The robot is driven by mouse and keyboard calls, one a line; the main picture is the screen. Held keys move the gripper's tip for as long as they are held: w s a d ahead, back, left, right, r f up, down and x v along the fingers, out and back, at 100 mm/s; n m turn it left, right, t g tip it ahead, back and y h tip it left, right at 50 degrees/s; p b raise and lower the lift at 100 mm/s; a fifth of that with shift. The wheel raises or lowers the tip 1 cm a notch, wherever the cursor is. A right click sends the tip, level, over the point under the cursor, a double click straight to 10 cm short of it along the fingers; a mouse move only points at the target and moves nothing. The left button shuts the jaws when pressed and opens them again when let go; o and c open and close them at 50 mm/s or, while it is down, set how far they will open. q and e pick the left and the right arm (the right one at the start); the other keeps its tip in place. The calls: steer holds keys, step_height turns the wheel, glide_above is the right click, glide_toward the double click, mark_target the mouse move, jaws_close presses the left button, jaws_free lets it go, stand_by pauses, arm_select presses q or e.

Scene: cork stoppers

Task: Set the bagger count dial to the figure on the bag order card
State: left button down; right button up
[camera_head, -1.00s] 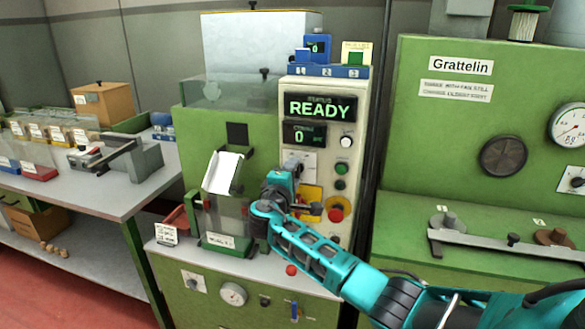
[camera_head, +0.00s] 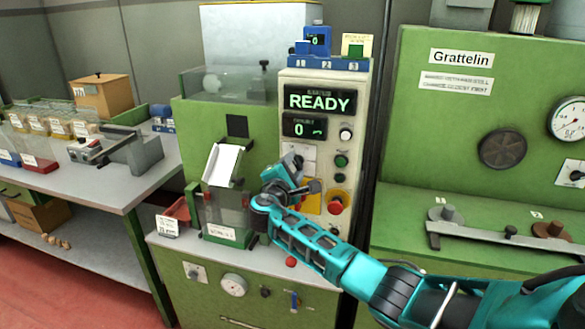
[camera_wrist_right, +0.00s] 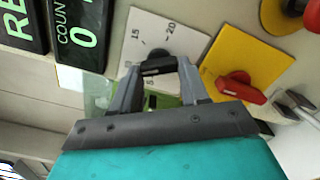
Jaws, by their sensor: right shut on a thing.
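The count dial is a black knob (camera_wrist_right: 157,66) on a white plate (camera_wrist_right: 178,38) printed with 15 and 20 in the right wrist view. My right gripper (camera_wrist_right: 160,72) is shut on this knob. In the head view my right gripper (camera_head: 294,166) is in front of the machine's cream control panel and hides most of the dial. The count display (camera_head: 305,127) reads 0. The large display (camera_head: 319,100) reads READY. A small cream card (camera_head: 356,40) stands on top of the panel, its writing too small to read. My left gripper is not in view.
A yellow plate with a red lever (camera_wrist_right: 240,88) sits close beside the dial. A red button (camera_head: 335,208) and a green button (camera_head: 341,161) are on the same panel. A clear-walled bag holder (camera_head: 226,215) stands left of my right wrist.

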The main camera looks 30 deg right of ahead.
steer(key=o, duration=1.1)
steer(key=shift+c, duration=0.2)
steer(key=shift+s+a, duration=0.1)
steer(key=v, duration=1.2)
steer(key=shift+s+a, duration=0.25)
steer(key=shift+s, duration=0.05)
